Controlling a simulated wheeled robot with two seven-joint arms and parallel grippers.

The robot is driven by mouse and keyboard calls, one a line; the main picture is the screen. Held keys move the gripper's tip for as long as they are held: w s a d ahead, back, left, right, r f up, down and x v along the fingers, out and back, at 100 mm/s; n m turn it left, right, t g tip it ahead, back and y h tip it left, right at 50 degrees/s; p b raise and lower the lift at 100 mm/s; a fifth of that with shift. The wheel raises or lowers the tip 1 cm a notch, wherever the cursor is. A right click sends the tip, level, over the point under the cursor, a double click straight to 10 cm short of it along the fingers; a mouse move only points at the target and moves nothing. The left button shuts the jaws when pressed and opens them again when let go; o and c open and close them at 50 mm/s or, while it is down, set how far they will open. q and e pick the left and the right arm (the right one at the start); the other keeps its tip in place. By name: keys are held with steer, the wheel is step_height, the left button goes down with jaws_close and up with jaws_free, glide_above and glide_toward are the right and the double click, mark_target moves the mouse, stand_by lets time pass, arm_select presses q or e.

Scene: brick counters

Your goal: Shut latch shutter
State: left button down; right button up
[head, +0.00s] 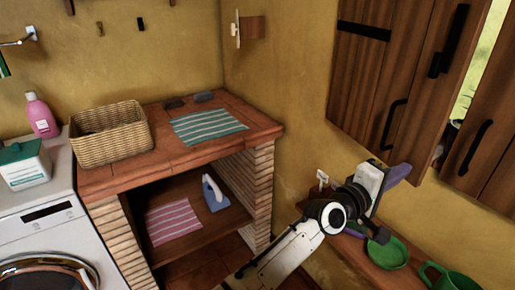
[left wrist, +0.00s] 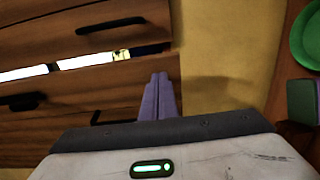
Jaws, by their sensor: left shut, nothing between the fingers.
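The wooden shutter stands partly open in the head view. Its left leaf (head: 370,75) carries a black latch (head: 448,40) near the top and a black handle (head: 393,124) low down. Its right leaf (head: 490,165) has another black handle (head: 478,147). A bright gap shows between the leaves, also in the left wrist view (left wrist: 85,61). My left gripper (head: 398,174) has its purple fingers closed together, empty, close below the left leaf's lower edge. In the left wrist view the fingertips (left wrist: 158,82) overlap the shutter wood; contact cannot be told. My right gripper is not in view.
A wooden shelf below the shutter holds a green plate (head: 381,253) and a green mug (head: 447,277). A brick counter (head: 180,155) with a wicker basket (head: 112,134) stands left, beside a washing machine (head: 48,235). Plain wall lies between counter and shutter.

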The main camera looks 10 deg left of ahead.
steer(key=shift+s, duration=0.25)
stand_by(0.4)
